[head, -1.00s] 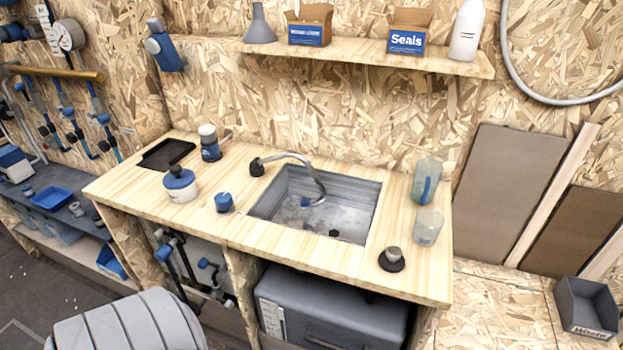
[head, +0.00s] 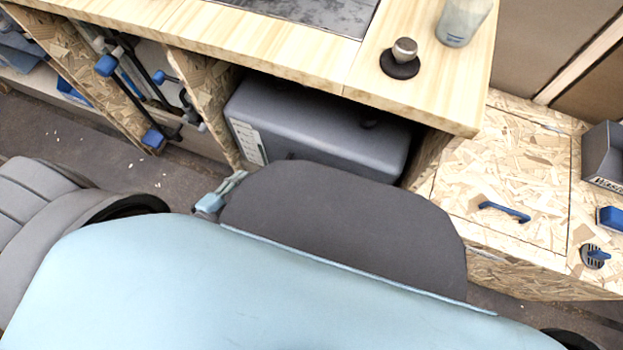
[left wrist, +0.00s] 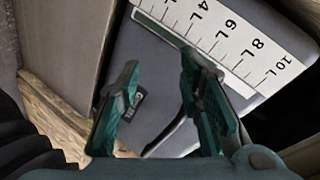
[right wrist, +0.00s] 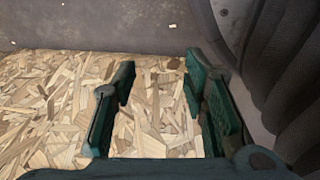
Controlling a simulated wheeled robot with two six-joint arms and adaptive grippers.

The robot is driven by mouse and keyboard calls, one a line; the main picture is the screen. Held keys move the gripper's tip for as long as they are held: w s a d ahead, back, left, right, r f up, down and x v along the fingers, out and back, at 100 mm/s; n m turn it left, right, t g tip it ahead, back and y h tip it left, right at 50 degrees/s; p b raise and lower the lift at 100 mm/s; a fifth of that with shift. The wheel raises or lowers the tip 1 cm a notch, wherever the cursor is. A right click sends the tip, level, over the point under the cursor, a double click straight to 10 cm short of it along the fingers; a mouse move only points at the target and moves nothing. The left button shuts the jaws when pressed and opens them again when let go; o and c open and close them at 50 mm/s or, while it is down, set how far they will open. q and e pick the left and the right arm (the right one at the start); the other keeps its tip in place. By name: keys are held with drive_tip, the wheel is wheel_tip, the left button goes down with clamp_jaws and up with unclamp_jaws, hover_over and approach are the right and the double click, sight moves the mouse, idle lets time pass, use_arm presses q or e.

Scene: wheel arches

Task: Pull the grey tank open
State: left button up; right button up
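The grey tank (head: 315,128) sits in the bay under the wooden bench, with a white litre scale on its left front edge. My own body hides its lower front in the head view. In the left wrist view the tank (left wrist: 155,60) fills the middle, with its scale, a small dark label and a dark bar handle (left wrist: 168,137). My left gripper (left wrist: 160,65) is open in front of the tank, and part of the handle shows between its fingers. I cannot tell whether they touch it. My right gripper (right wrist: 158,65) is open and empty above a chipboard surface.
Chipboard panels (head: 215,100) flank the bay. The wooden bench top (head: 300,50) overhangs the tank and carries a dark knob-like piece (head: 403,58). A chipboard box with a blue handle (head: 505,212) stands at the right. A grey rounded seat-like thing (head: 45,200) is at the left.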

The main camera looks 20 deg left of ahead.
use_arm(q)
drive_tip(key=w+d+f+m+t+h+b, duration=0.1)
drive_tip(key=d+m+t+h+b, duration=0.1)
drive_tip(key=d+m+h+b, duration=0.3)
drive_tip(key=m+g+h+b, duration=0.2)
drive_tip(key=m+h+b, duration=0.1)
drive_tip(key=m+h, duration=0.55)
approach(314, 174)
drive_tip(key=shift+m+y, duration=0.55)
drive_tip(key=shift+y, duration=0.4)
drive_tip(key=x, duration=0.9)
drive_tip(key=shift+s+d+r+p, duration=0.1)
drive_tip(key=shift+s+r+p, duration=0.15)
drive_tip(key=shift+p, duration=0.15)
drive_tip(key=shift+w+d, duration=0.3)
drive_tip(key=shift+d, duration=0.05)
use_arm(e)
drive_tip(key=w+f, duration=0.5)
drive_tip(key=f, duration=0.3)
drive_tip(key=shift+a+f+t, duration=0.15)
drive_tip(key=shift+a+t, duration=0.2)
drive_tip(key=shift+t, duration=0.05)
use_arm(q)
drive_tip(key=shift+c, duration=0.3)
clamp_jaws()
